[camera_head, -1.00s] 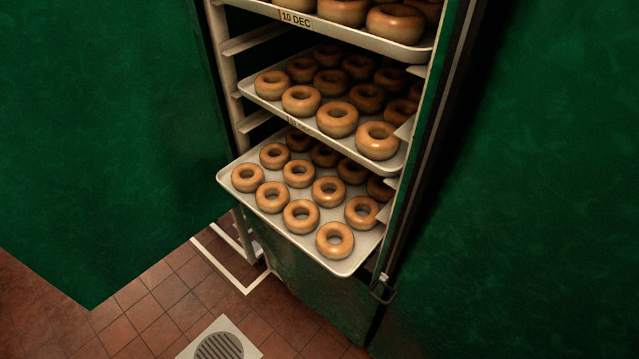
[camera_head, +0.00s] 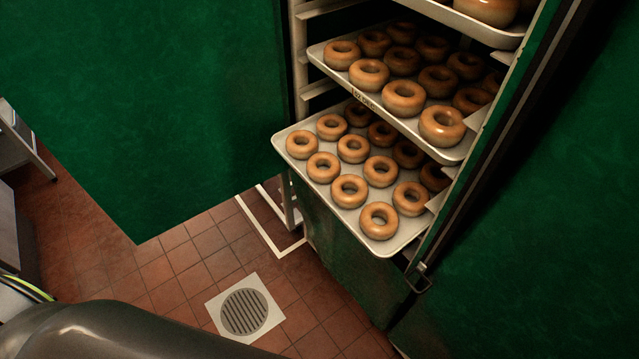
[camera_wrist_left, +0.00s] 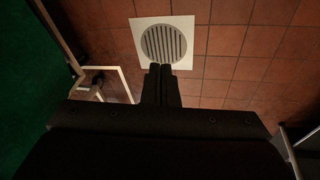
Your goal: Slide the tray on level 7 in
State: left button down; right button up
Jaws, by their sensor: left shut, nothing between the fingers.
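The lowest visible tray (camera_head: 390,243) sticks out of the green cabinet toward the front and holds several ring doughnuts. Another doughnut tray (camera_head: 450,153) sits above it, and part of a third (camera_head: 500,38) shows at the top. I cannot read level numbers, so I cannot tell which tray is level 7. My left gripper (camera_wrist_left: 161,70) shows in the left wrist view, shut and empty, above the tiled floor and apart from the trays. In the head view only part of my arm shows at the bottom left. My right gripper is out of view.
A green door (camera_head: 140,110) stands open on the left. The cabinet's right side carries a metal latch (camera_head: 420,278). A floor drain (camera_head: 244,311) lies in the red tiles. A white floor frame (camera_head: 262,232) is below the cabinet. Steel furniture (camera_head: 22,150) stands at the far left.

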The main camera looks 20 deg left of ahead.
pick_arm(q)
jog(key=w+r+n+t+h, duration=0.25)
jog(key=w+r+n, duration=0.45)
jog(key=w, duration=0.5)
jog(key=n+t+h, duration=0.9)
jog(key=n, duration=0.4)
send_near(321, 183)
jog(key=shift+g, duration=0.25)
jog(key=p+x, duration=0.1)
jog(key=x, duration=0.2)
jog(key=p+x, duration=0.2)
jog(key=shift+w+d+r, duration=0.15)
jog(key=shift+w+r, duration=0.1)
jog(key=shift+w, duration=0.1)
jog(key=shift+w+d+f, duration=0.1)
jog(key=shift+w+d, duration=0.25)
jog(key=shift+w, duration=0.1)
